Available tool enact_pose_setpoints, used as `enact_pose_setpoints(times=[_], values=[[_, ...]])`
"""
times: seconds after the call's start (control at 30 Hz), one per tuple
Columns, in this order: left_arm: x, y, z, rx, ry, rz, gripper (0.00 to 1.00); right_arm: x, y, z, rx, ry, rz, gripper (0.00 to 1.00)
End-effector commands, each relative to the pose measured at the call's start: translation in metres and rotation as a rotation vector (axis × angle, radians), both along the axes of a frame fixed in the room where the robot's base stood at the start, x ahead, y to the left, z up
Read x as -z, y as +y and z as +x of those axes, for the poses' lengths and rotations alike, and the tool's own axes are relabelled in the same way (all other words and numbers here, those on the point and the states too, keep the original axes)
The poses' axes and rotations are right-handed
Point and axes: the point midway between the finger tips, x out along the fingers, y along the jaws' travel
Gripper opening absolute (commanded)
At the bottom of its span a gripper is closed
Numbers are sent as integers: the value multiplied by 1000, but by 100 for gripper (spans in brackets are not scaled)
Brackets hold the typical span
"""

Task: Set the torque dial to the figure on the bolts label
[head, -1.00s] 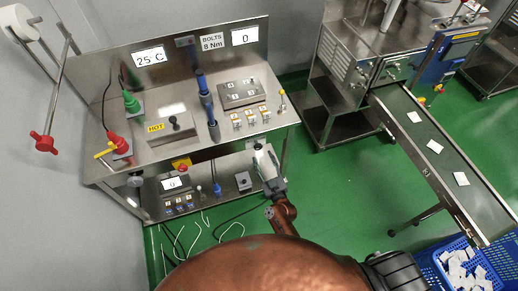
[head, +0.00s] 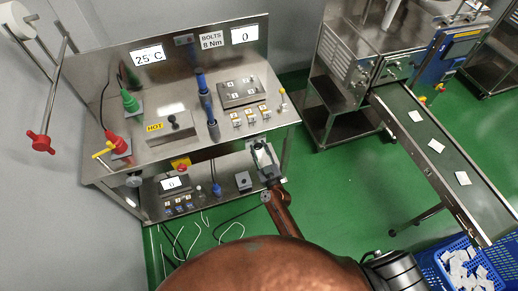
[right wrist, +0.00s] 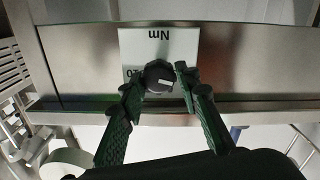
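The bolts label (head: 211,40) on the bench's back panel reads "BOLTS 8 Nm". The torque dial is a dark round knob (right wrist: 158,76) with a pale pointer mark, set on a white plate (right wrist: 160,46) marked "Nm", upside down in the right wrist view. Part of the plate's figures is hidden by the knob and fingers. My right gripper (right wrist: 157,82) is open, with one green-black finger on each side of the knob; I cannot tell whether they touch it. In the head view my right gripper (head: 263,160) is at the lower shelf's right end and hides the dial. My left gripper is out of view.
A conveyor (head: 440,160) with white packets runs at the right.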

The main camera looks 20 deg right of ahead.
Motion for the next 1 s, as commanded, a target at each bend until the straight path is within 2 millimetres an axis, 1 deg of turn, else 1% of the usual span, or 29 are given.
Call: enact_pose_setpoints(times=[0.03,0.3,0.4,0.57,0.73,0.87,1.0], values=[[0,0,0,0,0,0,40,0,0,0,0,0,0,25],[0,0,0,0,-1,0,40,0,0,0,0,0,0,7],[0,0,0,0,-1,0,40,0,0,0,0,0,0,2],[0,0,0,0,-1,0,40,0,0,0,-1,1,10,2],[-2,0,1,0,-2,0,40,0,0,0,-1,2,58,2],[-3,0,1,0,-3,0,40,-1,0,0,-1,4,130,2],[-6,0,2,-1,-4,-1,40,-1,0,0,-2,9,242,2]])
